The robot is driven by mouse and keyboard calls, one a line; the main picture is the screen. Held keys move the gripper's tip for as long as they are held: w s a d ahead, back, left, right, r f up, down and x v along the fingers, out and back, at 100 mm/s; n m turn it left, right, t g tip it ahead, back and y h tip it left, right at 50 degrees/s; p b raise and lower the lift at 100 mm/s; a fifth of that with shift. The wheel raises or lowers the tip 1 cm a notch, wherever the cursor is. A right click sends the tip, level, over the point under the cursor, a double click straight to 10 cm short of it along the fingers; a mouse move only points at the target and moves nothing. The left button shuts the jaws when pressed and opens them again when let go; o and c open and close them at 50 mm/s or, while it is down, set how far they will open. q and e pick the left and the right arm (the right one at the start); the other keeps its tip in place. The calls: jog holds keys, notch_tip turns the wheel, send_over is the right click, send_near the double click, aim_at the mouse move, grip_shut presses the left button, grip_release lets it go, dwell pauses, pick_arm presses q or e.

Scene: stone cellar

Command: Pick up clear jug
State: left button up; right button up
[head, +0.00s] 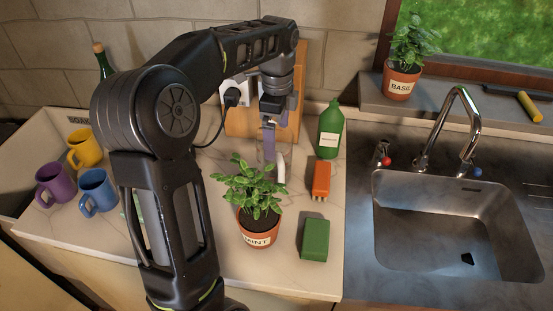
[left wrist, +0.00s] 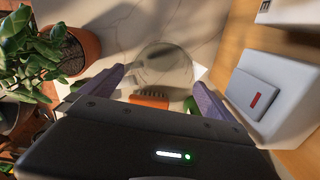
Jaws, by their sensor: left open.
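The clear jug (left wrist: 165,62) shows in the left wrist view as a faint see-through round outline on the pale counter. In the head view it is mostly hidden behind the mint plant and my gripper, with only a faint clear edge (head: 262,154) showing. My left gripper (head: 268,143) points down just above it, with purple fingers. In the left wrist view the open fingers (left wrist: 158,80) stand apart on either side of the jug's outline, with nothing clearly held. I cannot tell whether they touch it. My right gripper is in neither view.
A potted mint plant (head: 258,222) stands close in front of the jug. An orange brush (head: 321,178), a green bottle (head: 331,130) and a green sponge (head: 315,240) are to the right. Several mugs are at left. A wooden board (head: 292,122) leans behind; the sink (head: 385,190) is at right.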

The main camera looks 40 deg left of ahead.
pick_arm(q)
jog(key=shift+f, duration=0.5)
jog(key=f, duration=0.1)
jog(key=f+p, duration=0.1)
jog(key=f, duration=0.3)
jog(key=shift+w+f+p, duration=0.1)
jog(key=shift+w+p, duration=0.15)
jog(key=shift+p, duration=0.05)
jog(key=shift+d, duration=0.1)
jog(key=shift+c, duration=0.6)
jog(key=c, duration=1.2)
jog(key=shift+o, duration=0.2)
